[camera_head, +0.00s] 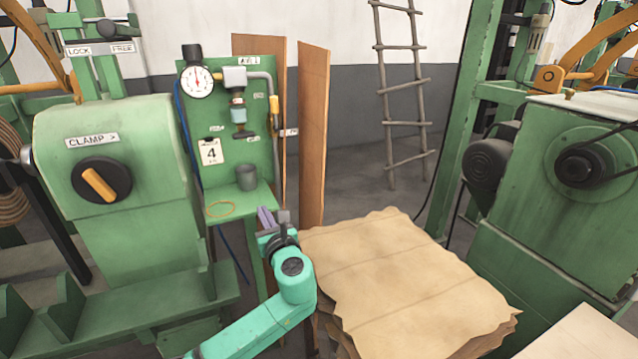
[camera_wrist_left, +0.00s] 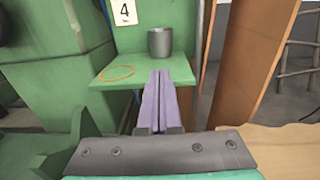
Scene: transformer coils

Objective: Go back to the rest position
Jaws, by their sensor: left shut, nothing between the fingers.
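My left gripper (camera_head: 266,217) is at the end of the teal arm that comes in from the lower left in the head view. Its purple fingers are shut with nothing between them. In the left wrist view the left gripper (camera_wrist_left: 160,85) points at the small green shelf (camera_wrist_left: 105,82). A grey cup (camera_head: 246,177) stands upright on the shelf, beyond the fingertips and apart from them. The cup also shows in the left wrist view (camera_wrist_left: 160,43). An orange ring (camera_head: 220,209) lies flat on the shelf, left of the cup. My right gripper is in neither view.
A green clamp machine (camera_head: 120,240) stands at left and another green machine (camera_head: 570,170) at right. A stack of brown sheets (camera_head: 410,275) lies right of my arm. Brown boards (camera_head: 313,130) stand behind the shelf. A wooden ladder (camera_head: 384,92) leans at the back.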

